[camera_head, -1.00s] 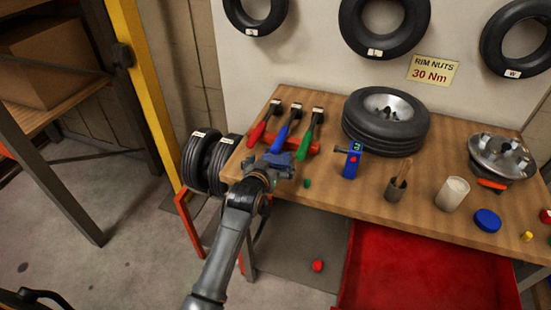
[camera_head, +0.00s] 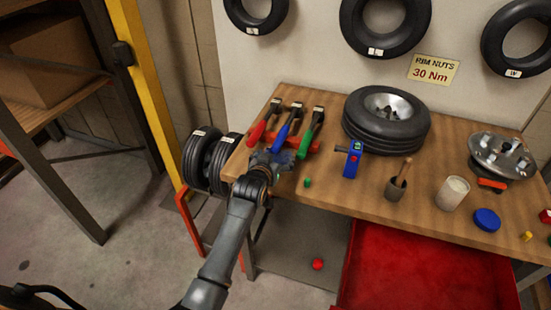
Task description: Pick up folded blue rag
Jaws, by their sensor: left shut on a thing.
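The folded blue rag (camera_head: 286,157) is a small grey-blue patch at the left end of the wooden workbench, just in front of the hammers. My left gripper (camera_head: 273,160) reaches in from below and is shut on the rag. Its wrist and fingers hide part of the rag, and I cannot tell whether the rag still touches the bench. My right gripper is not in view.
Hammers with red, blue (camera_head: 281,134) and green (camera_head: 306,141) handles lie just behind the rag. A red drawer (camera_head: 425,275) is open below.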

